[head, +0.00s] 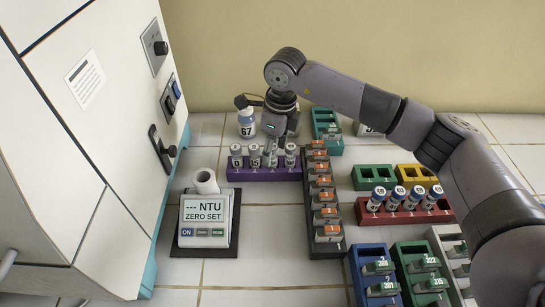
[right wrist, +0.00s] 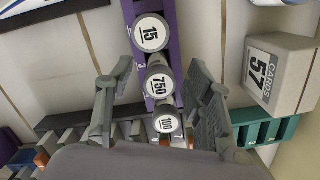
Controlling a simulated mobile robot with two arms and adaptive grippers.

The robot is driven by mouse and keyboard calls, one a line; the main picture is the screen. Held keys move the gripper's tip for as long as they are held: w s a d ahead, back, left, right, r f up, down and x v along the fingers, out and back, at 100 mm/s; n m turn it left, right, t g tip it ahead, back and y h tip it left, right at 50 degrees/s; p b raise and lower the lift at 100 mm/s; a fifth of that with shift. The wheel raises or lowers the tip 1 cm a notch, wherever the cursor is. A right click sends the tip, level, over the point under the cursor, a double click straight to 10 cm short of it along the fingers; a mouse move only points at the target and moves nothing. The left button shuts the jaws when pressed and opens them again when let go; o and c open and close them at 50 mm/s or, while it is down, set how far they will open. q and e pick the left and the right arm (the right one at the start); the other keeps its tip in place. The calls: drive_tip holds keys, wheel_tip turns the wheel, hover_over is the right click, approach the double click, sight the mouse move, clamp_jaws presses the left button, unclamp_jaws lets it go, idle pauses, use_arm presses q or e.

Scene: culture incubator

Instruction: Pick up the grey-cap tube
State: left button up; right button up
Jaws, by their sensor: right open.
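The purple rack (head: 235,174) holds a row of white tubes with grey-rimmed caps and printed white tops. It also shows in the right wrist view (right wrist: 130,14). My right gripper (head: 275,143) points down over the right part of this row. In the right wrist view my right gripper (right wrist: 160,72) is open, its fingers apart on both sides of the row around the 750 cap. It holds nothing. In the head view the gripper partly hides the tubes. My left gripper is not in view.
A dark rack with orange-topped pieces (head: 325,195) stands right of the purple rack. A white bottle labelled 67 (head: 246,123) stands behind it, and an NTU meter (head: 205,220) in front. A CARDS 57 box (right wrist: 278,75) and a teal rack (head: 326,118) are nearby.

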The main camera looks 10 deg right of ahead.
clamp_jaws()
idle(0.5)
drive_tip(key=shift+r, duration=0.1)
